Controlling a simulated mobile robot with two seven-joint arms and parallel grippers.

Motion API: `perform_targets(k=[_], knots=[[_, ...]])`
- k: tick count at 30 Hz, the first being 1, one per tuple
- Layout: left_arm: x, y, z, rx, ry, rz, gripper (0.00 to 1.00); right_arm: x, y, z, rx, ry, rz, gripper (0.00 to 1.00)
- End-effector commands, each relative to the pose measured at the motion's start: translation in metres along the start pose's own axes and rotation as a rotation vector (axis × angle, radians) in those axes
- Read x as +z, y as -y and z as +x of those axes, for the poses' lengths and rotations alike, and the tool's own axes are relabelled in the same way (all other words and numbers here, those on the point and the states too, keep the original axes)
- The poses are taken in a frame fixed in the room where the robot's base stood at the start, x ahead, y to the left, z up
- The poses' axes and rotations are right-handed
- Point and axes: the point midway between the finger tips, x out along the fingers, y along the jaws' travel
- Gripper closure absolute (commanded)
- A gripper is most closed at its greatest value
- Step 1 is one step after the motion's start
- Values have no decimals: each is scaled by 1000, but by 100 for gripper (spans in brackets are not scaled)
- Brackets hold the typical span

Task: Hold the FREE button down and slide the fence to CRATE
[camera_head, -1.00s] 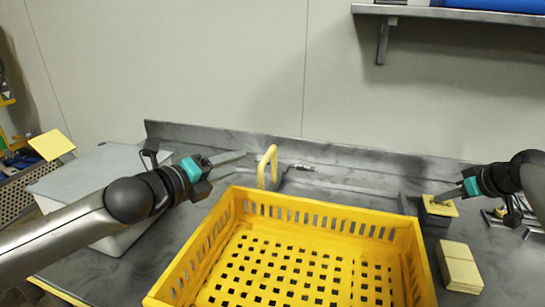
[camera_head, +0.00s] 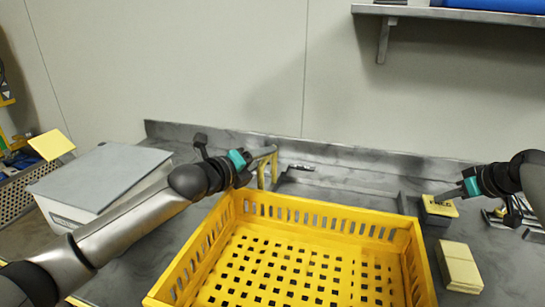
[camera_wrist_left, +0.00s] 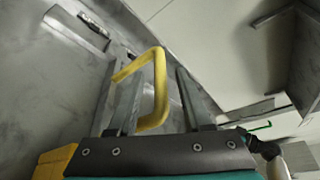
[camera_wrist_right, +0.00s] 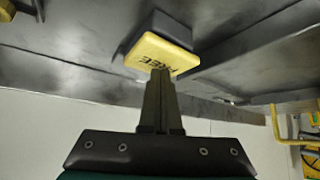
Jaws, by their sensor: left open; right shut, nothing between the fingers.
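The yellow handle (camera_head: 261,176), which looks like the fence's handle, stands behind the crate; it also shows in the left wrist view (camera_wrist_left: 158,85). My left gripper (camera_head: 268,153) is open at it, and the handle's loop lies between the fingers in the left wrist view (camera_wrist_left: 158,98). I cannot tell whether they touch it. The yellow FREE button (camera_head: 440,208) sits on a dark box to the right; its lettering reads in the right wrist view (camera_wrist_right: 160,54). My right gripper (camera_head: 455,194) is shut and empty, its tips at the button's edge. Contact is unclear. I see no CRATE mark.
A yellow perforated crate (camera_head: 330,212) fills the front middle of the steel bench. A grey-lidded box (camera_head: 105,172) stands at left. Yellow pads (camera_head: 458,265) lie at right, and a wall shelf (camera_head: 440,12) hangs above.

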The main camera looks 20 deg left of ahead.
Motion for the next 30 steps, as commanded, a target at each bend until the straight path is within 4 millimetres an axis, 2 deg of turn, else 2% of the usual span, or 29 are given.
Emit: perform_targets(k=[1, 7, 17, 30], knots=[[0, 0, 6, -1, 1, -1, 50, 10, -2, 3, 2, 22, 4, 100], [0, 0, 16, 0, 0, 1, 50, 10, -2, 3, 2, 22, 4, 100], [-1, 0, 18, 0, -1, 1, 50, 10, -2, 3, 3, 22, 4, 100], [-1, 0, 18, 0, -1, 1, 100, 10, -2, 3, 3, 22, 4, 100]])
